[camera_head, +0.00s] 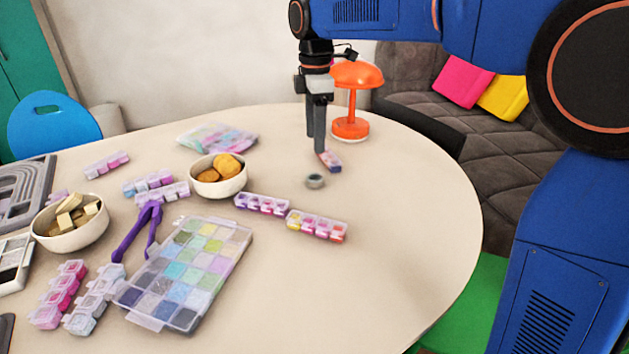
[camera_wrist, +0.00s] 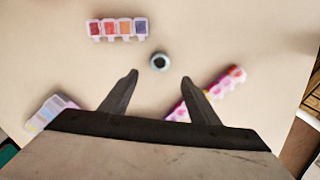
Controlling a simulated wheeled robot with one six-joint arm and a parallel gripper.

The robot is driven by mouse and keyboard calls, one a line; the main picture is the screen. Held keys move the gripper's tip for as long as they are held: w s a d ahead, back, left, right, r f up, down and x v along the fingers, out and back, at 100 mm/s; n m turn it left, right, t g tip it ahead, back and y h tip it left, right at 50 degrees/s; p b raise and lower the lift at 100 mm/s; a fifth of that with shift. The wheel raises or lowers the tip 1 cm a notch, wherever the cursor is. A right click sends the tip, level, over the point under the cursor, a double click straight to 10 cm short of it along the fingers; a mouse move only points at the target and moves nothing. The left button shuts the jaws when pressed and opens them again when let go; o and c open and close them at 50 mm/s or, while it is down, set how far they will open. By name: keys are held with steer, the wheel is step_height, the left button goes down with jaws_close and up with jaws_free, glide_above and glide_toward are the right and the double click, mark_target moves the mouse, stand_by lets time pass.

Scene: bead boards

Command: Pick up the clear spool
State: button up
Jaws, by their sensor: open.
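The spool (camera_head: 315,181) is a small, round, greyish piece with a dark centre, lying on the table to the right of the middle. It also shows in the wrist view (camera_wrist: 160,61), just beyond the fingertips and roughly centred between them. It looks pale grey-green with a dark ring; how clear it is I cannot tell. My gripper (camera_head: 315,143) points down above the table, behind the spool in the head view. In the wrist view my gripper (camera_wrist: 160,77) has its two dark fingers spread apart with nothing between them.
A bead strip (camera_head: 330,161) lies close to my fingers. Two more strips (camera_head: 262,204) (camera_head: 317,225) lie in front of the spool. An orange lamp (camera_head: 351,128) stands behind. A bowl (camera_head: 219,185) and a large bead box (camera_head: 190,270) lie left. Table to the right is clear.

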mark_target(315, 172)
step_height(315, 172, down, 12)
steer(key=shift+r, duration=0.2)
stand_by(0.4)
steer(key=shift+c, duration=0.2)
steer(key=c, duration=0.9)
